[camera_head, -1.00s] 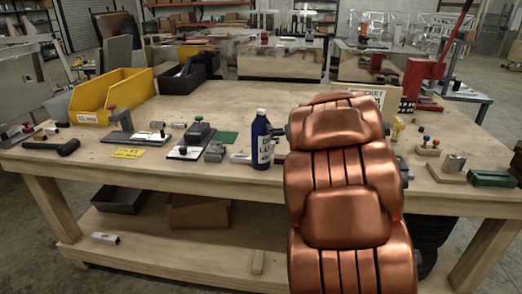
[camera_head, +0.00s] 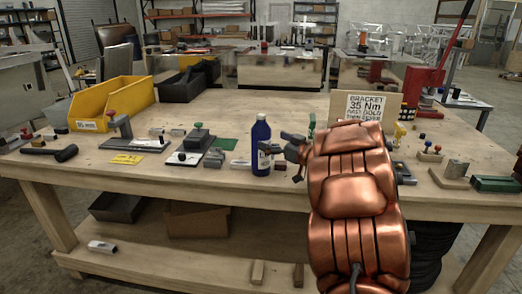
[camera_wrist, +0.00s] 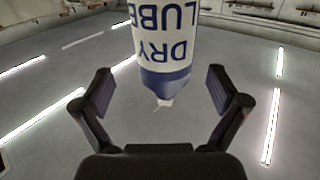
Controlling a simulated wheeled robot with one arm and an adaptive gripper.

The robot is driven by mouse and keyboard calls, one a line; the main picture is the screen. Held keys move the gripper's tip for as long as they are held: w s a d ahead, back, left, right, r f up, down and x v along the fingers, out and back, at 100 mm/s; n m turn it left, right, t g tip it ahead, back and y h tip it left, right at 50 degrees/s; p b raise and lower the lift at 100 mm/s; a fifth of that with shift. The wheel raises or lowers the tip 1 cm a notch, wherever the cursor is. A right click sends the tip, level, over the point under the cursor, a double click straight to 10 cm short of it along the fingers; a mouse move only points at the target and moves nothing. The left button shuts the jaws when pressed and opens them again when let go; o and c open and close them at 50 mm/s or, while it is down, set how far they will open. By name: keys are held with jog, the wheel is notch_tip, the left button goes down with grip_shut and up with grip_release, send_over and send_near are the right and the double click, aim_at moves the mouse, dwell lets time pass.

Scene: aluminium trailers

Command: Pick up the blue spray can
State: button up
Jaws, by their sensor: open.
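The blue spray can (camera_head: 261,146) stands upright near the front edge of the wooden workbench in the head view. In the wrist view the can (camera_wrist: 164,45) appears upside down, with a white label reading "DRY LUBE" and a pale nozzle tip. It sits ahead of my gripper and roughly centred between the fingers. My gripper (camera_head: 284,150) is just right of the can in the head view, at about mid-can height. In the wrist view my gripper (camera_wrist: 160,105) is open, with a finger on each side and clear gaps to the can.
The wooden workbench (camera_head: 250,105) holds a yellow bin (camera_head: 115,100), a black bin (camera_head: 187,83) and small fixtures (camera_head: 197,138) left of the can. A bracket sign (camera_head: 366,106) and a red press (camera_head: 420,85) stand to the right. The bench behind the can is fairly clear.

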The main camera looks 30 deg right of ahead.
aim_at(261, 135)
jog(key=x, duration=0.4)
jog(key=shift+w+a+r, duration=0.1)
jog(key=shift+w+a, duration=0.25)
jog(key=shift+a, duration=0.05)
jog(key=c, duration=1.6)
jog(key=shift+r, duration=0.1)
